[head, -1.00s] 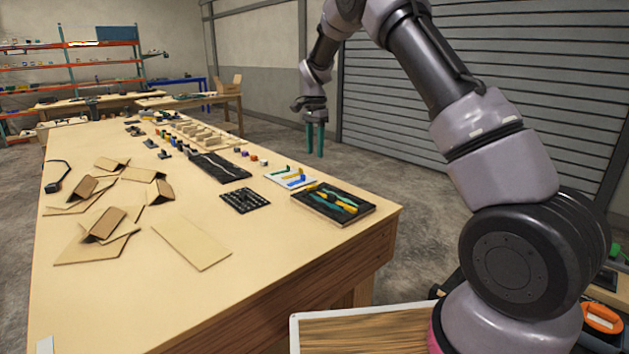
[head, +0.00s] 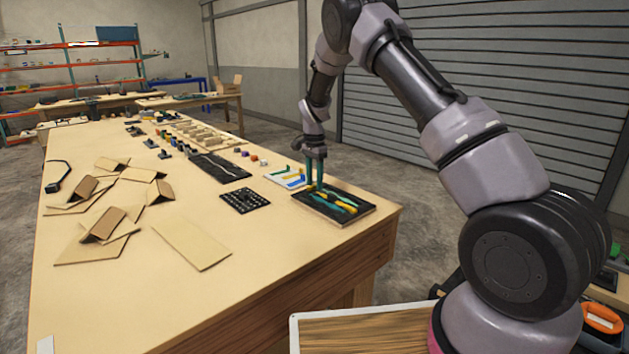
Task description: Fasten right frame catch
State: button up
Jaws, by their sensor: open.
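My gripper (head: 314,184) is open, its two green fingers pointing down at the far edge of a dark board (head: 345,214) with yellow and teal parts on it. The board lies near the right edge of the long wooden table. The fingers hide part of the board's far side. I cannot tell whether they touch any part. Which piece is the right frame catch is too small to tell; a yellow piece (head: 349,208) lies toward the board's right side.
A white board (head: 276,178) with coloured strips lies just behind the dark board. A black grid tray (head: 244,201) lies to its left. Brown cardboard pieces (head: 103,223) lie at the left of the table (head: 120,300).

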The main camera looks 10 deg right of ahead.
grip_shut()
jog(key=n, duration=0.4)
jog(key=shift+n, duration=0.4)
jog(key=n, duration=0.4)
jog(key=shift+n, duration=0.3)
jog(key=n, duration=0.4)
jog(key=shift+n, duration=2.3)
